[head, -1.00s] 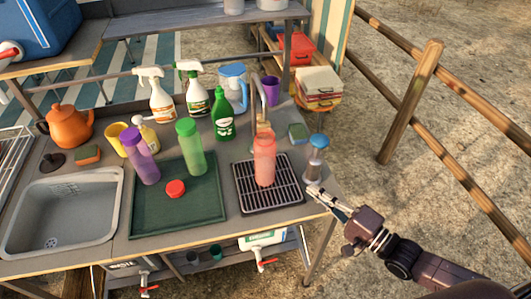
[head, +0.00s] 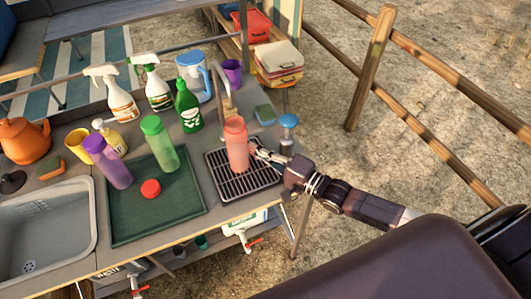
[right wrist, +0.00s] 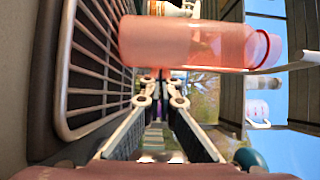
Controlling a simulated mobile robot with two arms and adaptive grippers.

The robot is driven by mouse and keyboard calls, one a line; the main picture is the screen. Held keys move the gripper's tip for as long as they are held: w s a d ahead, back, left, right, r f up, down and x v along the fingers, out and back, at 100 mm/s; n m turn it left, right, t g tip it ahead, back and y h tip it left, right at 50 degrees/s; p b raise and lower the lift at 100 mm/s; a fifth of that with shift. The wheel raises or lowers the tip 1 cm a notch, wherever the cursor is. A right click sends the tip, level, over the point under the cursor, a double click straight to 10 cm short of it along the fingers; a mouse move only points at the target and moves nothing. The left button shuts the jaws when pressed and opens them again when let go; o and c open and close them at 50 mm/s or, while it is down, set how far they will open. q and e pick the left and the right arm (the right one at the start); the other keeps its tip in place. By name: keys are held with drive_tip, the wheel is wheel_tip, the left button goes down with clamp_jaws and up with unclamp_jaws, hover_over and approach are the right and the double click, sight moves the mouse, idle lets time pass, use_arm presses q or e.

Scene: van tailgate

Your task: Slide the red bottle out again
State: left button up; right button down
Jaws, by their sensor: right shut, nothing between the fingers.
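The translucent red bottle (head: 237,145) stands upright on the black drip grid (head: 262,187), under the tap. In the right wrist view the bottle (right wrist: 185,42) lies across the top of the picture, with the grid's bars (right wrist: 95,60) at the left. My right gripper (head: 257,149) is beside the bottle's right side in the head view, its fingers shut with nothing between them. In the right wrist view the fingertips (right wrist: 160,84) are close to the bottle's wall; I cannot tell whether they touch it. My left gripper is not in view.
The tap (head: 222,92) rises behind the bottle. Left are a green mat (head: 125,235) with a red cap (head: 151,189), green bottle (head: 160,144) and purple bottle (head: 108,162).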

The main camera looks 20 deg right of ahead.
drive_tip(key=shift+w+a, duration=0.1)
drive_tip(key=shift+w, duration=0.15)
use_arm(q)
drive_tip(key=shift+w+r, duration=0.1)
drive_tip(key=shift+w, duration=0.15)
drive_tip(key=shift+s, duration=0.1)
use_arm(e)
drive_tip(key=shift+s+a, duration=0.25)
drive_tip(key=shift+s, duration=0.05)
drive_tip(key=s+a+p, duration=0.1)
drive_tip(key=s, duration=0.1)
drive_tip(key=s+a+p, duration=0.1)
drive_tip(key=s+a, duration=0.1)
drive_tip(key=s+a+p, duration=0.1)
drive_tip(key=s+a, duration=0.1)
drive_tip(key=shift+s, duration=0.25)
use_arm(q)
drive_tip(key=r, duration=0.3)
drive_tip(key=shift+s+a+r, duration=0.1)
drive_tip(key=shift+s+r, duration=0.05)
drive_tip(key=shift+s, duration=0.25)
use_arm(e)
drive_tip(key=shift+w, duration=0.1)
